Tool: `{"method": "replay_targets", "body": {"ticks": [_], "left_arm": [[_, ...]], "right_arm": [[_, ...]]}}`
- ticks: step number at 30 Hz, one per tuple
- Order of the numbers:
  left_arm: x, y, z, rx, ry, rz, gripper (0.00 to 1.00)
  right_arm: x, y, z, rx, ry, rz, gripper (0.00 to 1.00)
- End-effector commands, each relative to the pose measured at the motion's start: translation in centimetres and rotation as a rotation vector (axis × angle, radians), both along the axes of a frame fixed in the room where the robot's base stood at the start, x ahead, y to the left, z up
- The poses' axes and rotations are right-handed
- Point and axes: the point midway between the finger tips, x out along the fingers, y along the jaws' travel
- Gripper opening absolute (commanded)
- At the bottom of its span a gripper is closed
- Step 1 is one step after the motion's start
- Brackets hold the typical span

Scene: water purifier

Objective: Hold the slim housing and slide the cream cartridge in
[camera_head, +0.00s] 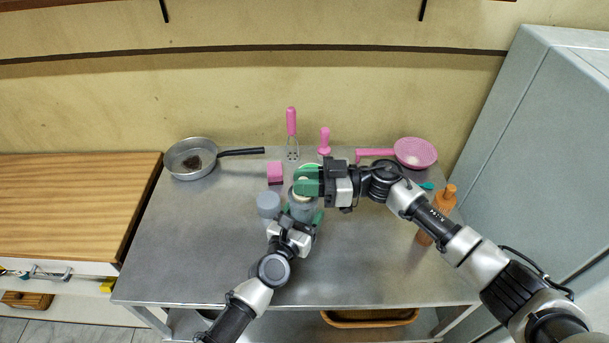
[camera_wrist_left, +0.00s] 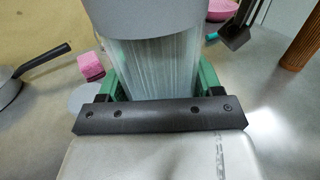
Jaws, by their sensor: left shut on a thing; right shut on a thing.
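The slim housing (camera_head: 301,210) stands upright on the metal table, a bluish-grey, see-through cylinder. My left gripper (camera_head: 303,214) is shut around it from the front. In the left wrist view the housing (camera_wrist_left: 155,66) shows clear, streaked walls and a grey upper band (camera_wrist_left: 150,16), with green fingers on both sides. My right gripper (camera_head: 304,182) comes in from the right, directly above the housing, and is shut on the cream cartridge, of which only a small pale part shows between the green fingers. How far the cartridge is inside the housing is hidden.
The table's front left is clear.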

Motion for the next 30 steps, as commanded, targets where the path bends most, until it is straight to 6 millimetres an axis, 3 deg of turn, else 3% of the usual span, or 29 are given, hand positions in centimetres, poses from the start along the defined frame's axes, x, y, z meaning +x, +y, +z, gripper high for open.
{"method": "replay_targets", "body": {"ticks": [14,15,20,30], "left_arm": [[0.00,0.01,-0.02,0.000,0.000,0.000,0.37],[0.00,0.01,-0.02,0.000,0.000,0.000,0.37],[0.00,0.01,-0.02,0.000,0.000,0.000,0.37],[0.00,0.01,-0.02,0.000,0.000,0.000,0.37]], "right_arm": [[-0.01,0.01,-0.38,0.001,0.001,0.000,0.00],[-0.01,0.01,-0.38,0.001,0.000,0.000,0.27],[-0.01,0.01,-0.38,0.001,0.000,0.000,0.50],[0.00,-0.55,-0.45,-0.001,0.001,-0.001,0.50]]}}
